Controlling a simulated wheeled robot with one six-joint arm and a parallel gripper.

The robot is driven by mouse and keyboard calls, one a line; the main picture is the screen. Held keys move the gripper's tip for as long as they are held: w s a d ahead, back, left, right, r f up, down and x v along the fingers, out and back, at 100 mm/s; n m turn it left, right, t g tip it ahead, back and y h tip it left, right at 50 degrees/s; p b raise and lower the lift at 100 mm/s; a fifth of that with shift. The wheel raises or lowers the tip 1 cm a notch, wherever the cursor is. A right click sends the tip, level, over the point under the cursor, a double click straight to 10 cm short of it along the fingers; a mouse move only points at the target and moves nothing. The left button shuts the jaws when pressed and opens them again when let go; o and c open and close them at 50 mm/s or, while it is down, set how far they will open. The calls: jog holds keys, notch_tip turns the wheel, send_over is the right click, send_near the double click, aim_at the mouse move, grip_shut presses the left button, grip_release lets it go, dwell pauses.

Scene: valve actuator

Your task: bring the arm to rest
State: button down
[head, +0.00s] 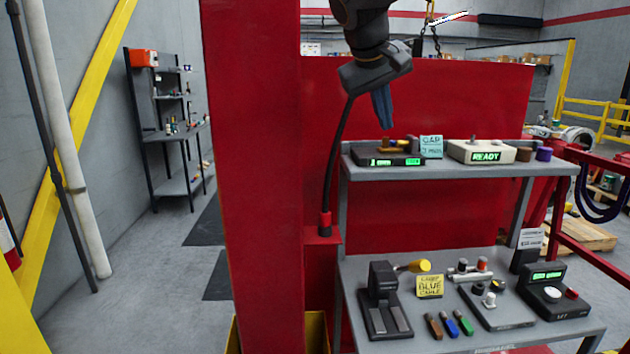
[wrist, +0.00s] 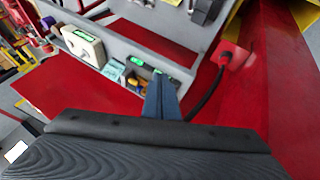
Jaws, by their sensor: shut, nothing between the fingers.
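My gripper (head: 382,108) hangs from the arm at the top middle of the head view, with its blue-grey fingers pointing down. The fingers are closed together with nothing between them. They are above and a little left of the upper shelf (head: 555,169), apart from it. In the wrist view my gripper (wrist: 161,98) shows as a blue-grey finger pair in front of the shelf devices. A black cable (head: 338,150) runs from beside the wrist down to a red bracket (head: 322,236) on the red post.
The upper shelf holds a black device (head: 372,158), a cream box (head: 470,152) reading READY, and a teal note (head: 431,147). The lower shelf (head: 400,342) carries a black press (head: 385,300), screwdrivers and more devices. A tall red post (head: 252,180) stands to the left.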

jog(key=s+d+f+g+y+b, duration=0.1)
jog(key=s+f+b, duration=0.15)
jog(key=f, duration=0.65)
jog(key=s+d+f+g+y+b, duration=0.1)
jog(key=s+f, duration=0.3)
jog(key=f, duration=0.5)
jog(key=s+d+f+g+b, duration=0.1)
jog(key=s+f+b, duration=0.15)
jog(key=f, duration=0.65)
jog(key=s+d+f+m+g+y+b, duration=0.1)
jog(key=s+f+m+y+b, duration=0.1)
jog(key=s+f, duration=1.3)
notch_tip(320, 180, down, 2)
jog(key=shift+d+f+m+g+b, duration=0.1)
jog(key=shift+d+m+g+b, duration=0.2)
jog(key=shift+g+b, duration=0.15)
